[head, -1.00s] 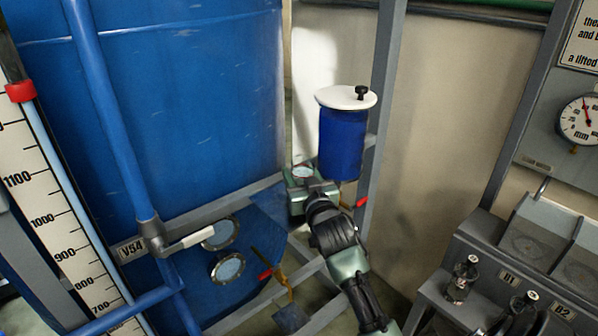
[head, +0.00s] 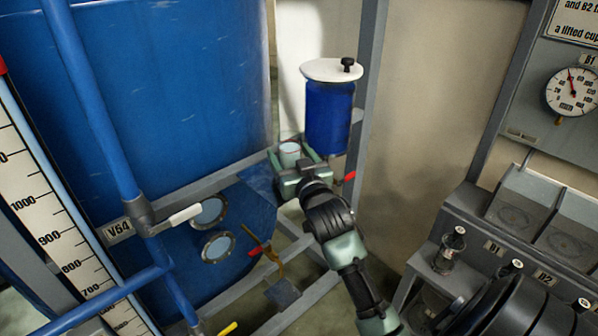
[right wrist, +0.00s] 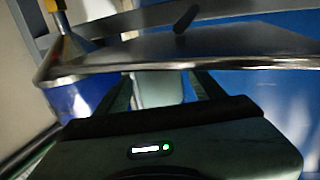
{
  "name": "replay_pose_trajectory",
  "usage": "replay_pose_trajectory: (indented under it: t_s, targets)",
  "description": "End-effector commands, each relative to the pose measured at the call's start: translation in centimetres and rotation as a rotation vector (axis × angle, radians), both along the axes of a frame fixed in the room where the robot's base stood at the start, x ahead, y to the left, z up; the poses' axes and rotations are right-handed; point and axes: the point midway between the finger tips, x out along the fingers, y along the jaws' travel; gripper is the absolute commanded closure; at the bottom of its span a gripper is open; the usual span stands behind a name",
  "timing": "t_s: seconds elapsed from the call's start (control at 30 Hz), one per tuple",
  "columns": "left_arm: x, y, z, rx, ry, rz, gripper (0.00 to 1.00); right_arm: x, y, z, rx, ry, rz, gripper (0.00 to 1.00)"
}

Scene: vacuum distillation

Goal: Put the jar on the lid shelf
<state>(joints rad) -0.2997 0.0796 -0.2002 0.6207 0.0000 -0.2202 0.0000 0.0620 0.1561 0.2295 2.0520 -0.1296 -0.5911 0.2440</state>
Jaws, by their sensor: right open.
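A small pale jar (head: 289,154) stands upright just beyond my right gripper (head: 292,171) in the head view, beside the blue vessel. The right gripper is open, its fingers pointing at the jar. In the right wrist view a pale, blurred form that looks like the jar (right wrist: 157,88) shows between the two dark fingers (right wrist: 157,92), partly hidden by a plate edge. I cannot tell whether the fingers touch it. A white disc lid (head: 322,69) with a black knob tops the blue vessel (head: 329,118). I cannot clearly make out the lid shelf. My left gripper is not in view.
A grey frame post (head: 367,90) rises behind the blue vessel. A red-handled valve (head: 349,176) is close to my right gripper. The large blue tank (head: 170,90) fills the left. A metal plate (right wrist: 190,45) crosses the right wrist view above the fingers.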

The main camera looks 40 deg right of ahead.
Motion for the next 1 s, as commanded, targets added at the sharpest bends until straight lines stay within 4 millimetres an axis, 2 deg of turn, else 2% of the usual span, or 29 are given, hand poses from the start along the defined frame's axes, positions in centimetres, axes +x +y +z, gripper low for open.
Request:
replay_pose_trajectory:
  t_s: [0.03,0.2,0.4,0.57,1.0]
  targets:
    - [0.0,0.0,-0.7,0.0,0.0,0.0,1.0,-1.2,0.4,-0.5,0.002,0.002,0.0,0.31]
    - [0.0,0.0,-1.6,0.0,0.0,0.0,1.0,-4.8,1.5,-0.4,0.002,0.0,0.0,0.31]
    - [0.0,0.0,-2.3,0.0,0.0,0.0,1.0,-7.5,2.4,-0.2,0.002,0.0,0.0,0.31]
    - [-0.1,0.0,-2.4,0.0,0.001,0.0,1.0,-8.3,2.7,-0.1,0.002,0.002,-0.001,0.31]
    - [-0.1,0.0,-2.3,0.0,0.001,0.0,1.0,-8.3,2.7,0.0,0.002,0.0,0.0,0.31]
